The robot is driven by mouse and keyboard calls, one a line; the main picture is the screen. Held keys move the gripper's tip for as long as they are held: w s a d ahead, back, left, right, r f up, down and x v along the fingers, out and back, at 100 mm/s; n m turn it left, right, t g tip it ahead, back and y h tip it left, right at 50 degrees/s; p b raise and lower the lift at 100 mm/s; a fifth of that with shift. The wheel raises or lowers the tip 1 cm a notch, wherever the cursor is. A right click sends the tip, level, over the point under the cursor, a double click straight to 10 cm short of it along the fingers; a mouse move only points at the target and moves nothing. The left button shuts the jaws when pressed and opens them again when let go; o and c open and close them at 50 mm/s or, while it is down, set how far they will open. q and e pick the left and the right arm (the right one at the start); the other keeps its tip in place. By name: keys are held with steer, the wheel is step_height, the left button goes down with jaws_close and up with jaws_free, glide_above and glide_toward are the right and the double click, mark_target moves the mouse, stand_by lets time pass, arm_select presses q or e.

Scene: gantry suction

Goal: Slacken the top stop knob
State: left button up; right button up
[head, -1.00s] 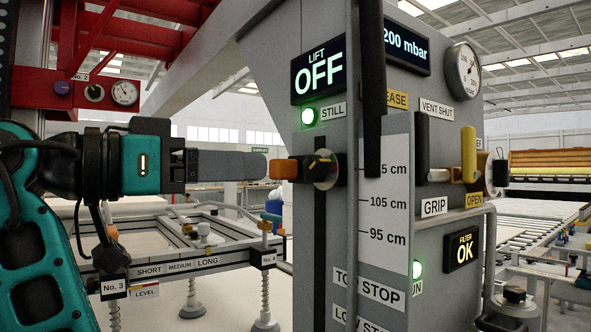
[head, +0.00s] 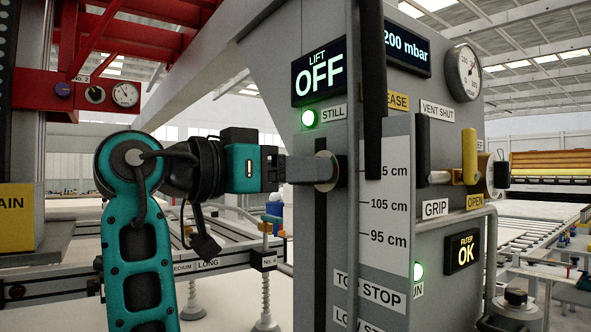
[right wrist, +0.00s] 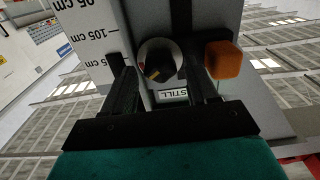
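The top stop knob shows in the right wrist view (right wrist: 160,62) as a black grip with a yellow mark on a round pale disc. In the head view the disc's rim (head: 334,172) shows at the slot on the grey panel; the grip is mostly hidden by my right gripper (head: 312,171). In the right wrist view my two fingers stand apart, one on each side of the knob, with gaps visible. An orange block (right wrist: 223,60) sits just outside the right finger. The TOP STOP label (head: 369,291) is lower on the panel. My left gripper is not in view.
The panel carries a height scale (head: 384,205), a LIFT OFF display (head: 319,72) and a lit STILL lamp (head: 308,119). A black vertical bar (head: 371,90) hangs right of the knob. A yellow lever (head: 469,155) stands further right. A suction frame (head: 232,258) is behind my arm.

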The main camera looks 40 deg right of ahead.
steer(key=c, duration=0.9)
steer(key=shift+o, duration=0.2)
arm_select(q)
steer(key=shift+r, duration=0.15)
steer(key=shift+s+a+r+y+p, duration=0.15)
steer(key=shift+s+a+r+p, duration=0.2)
steer(key=shift+p, duration=0.5)
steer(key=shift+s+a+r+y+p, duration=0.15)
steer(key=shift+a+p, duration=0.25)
steer(key=shift+p, duration=0.4)
arm_select(e)
steer(key=shift+n, duration=3.7)
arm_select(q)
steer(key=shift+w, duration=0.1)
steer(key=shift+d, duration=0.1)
arm_select(e)
steer(key=o, duration=1.1)
steer(key=shift+c, duration=0.2)
